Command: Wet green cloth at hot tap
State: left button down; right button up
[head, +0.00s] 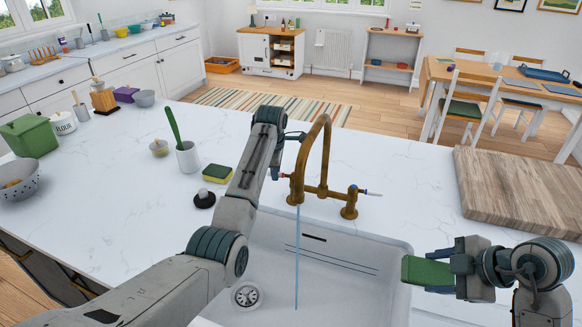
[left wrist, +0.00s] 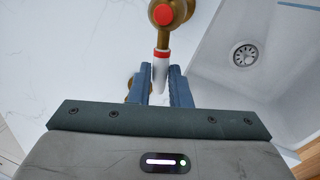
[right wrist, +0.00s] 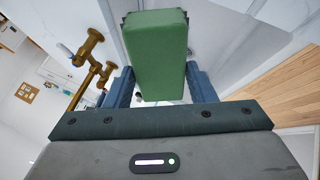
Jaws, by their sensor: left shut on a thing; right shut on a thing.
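The green cloth (head: 425,271) is a folded block held in my right gripper (head: 450,268), over the right edge of the sink (head: 345,240). In the right wrist view the cloth (right wrist: 157,50) sits between the fingers. A brass tap (head: 322,150) stands behind the sink, and a thin blue water stream (head: 297,255) falls from its spout into the basin, left of the cloth and apart from it. My left gripper (left wrist: 160,85) is shut on the hot tap's red-ringed lever (left wrist: 162,55). My left arm partly hides that side of the tap in the head view.
A yellow-green sponge (head: 217,173), a black plug (head: 204,198) and a white pot with a green utensil (head: 188,158) stand left of the tap. A wooden board (head: 520,190) lies at the right. The blue-marked lever (head: 362,191) is right of the spout.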

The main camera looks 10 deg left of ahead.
pick_arm(q)
jog(key=c, duration=1.4)
grip_release()
jog(key=shift+o, duration=0.2)
